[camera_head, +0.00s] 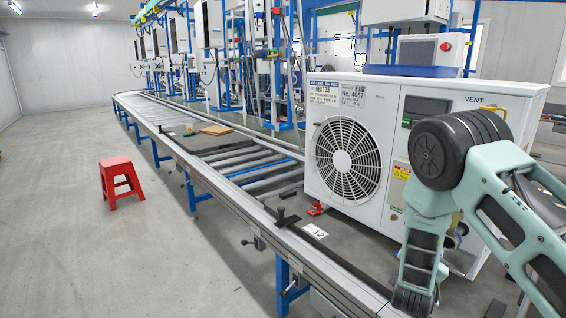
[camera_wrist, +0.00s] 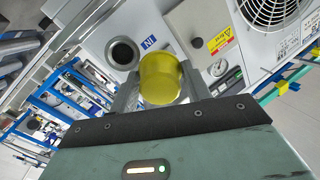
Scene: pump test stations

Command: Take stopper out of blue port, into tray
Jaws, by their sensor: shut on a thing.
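A yellow stopper (camera_wrist: 160,76) is between the two fingers of my gripper (camera_wrist: 160,92) in the wrist view, and the gripper is shut on it. An open round port (camera_wrist: 123,53) with a dark hole and pale ring shows just left of the stopper, beside a small blue label (camera_wrist: 149,42). The stopper hides what is behind it, so I cannot tell whether it still sits in a port. In the head view my arm covers the port side of the white unit (camera_head: 400,110).
The unit, with its fan grille (camera_head: 343,160), stands on a roller conveyor (camera_head: 235,160). A yellow warning label (camera_wrist: 220,40) is on the panel. A red stool (camera_head: 120,182) stands on the open floor at left. A brown board (camera_head: 216,130) lies farther along the conveyor.

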